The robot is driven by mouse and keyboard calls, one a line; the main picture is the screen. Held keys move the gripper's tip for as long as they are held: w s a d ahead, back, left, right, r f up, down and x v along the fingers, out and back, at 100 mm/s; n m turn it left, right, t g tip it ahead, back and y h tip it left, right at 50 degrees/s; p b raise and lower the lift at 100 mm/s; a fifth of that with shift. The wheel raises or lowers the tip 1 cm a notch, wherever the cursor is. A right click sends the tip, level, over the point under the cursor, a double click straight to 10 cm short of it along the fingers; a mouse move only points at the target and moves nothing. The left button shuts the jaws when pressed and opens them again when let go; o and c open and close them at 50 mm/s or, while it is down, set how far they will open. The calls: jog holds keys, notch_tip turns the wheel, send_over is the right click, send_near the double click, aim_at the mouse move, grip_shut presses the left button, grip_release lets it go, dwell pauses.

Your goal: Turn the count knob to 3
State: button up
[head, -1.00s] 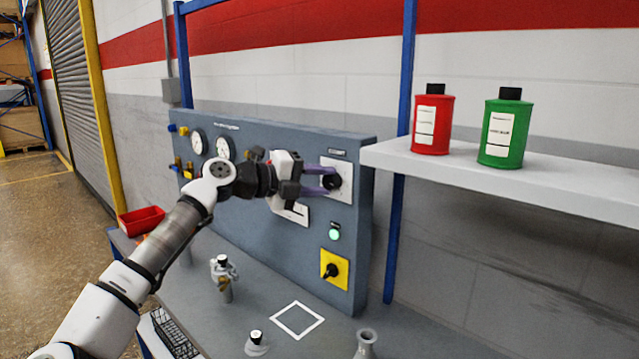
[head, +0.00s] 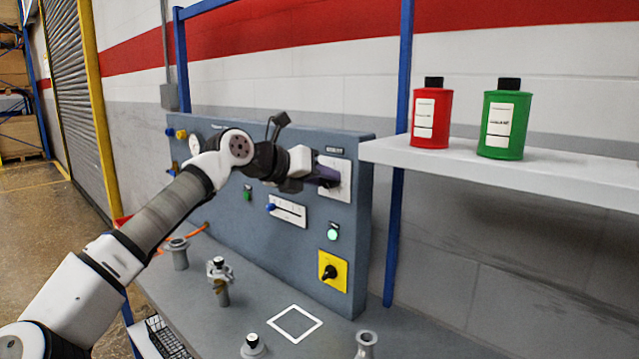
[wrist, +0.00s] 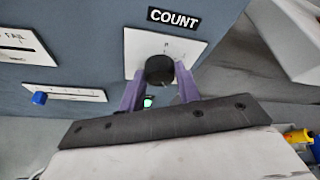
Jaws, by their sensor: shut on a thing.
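The black count knob (wrist: 160,70) sits on a white plate (wrist: 135,42) under the COUNT label (wrist: 173,18) in the wrist view. My gripper (wrist: 161,76) is shut on it, with one purple finger on each side. In the head view my gripper (head: 330,176) reaches the plate (head: 345,184) at the panel's upper right and hides the knob. Small marks show above the knob in the wrist view, but I cannot read them or see where the knob points.
A slider with a blue handle (head: 270,207), a lit green button (head: 332,234) and a yellow plate with a black switch (head: 330,272) are nearby on the panel. A shelf (head: 480,167) with red (head: 431,115) and green (head: 503,122) bottles juts out at right.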

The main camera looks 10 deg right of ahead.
jog(key=shift+f+m, duration=0.1)
jog(key=shift+m, duration=0.3)
dwell(0.3)
jog(key=o, duration=1)
jog(key=b+v, duration=0.1)
jog(key=v, duration=0.3)
jog(key=b+v, duration=0.1)
jog(key=v, duration=0.4)
jog(key=b+v, duration=0.1)
jog(key=v, duration=0.4)
jog(key=shift+s+d, duration=0.25)
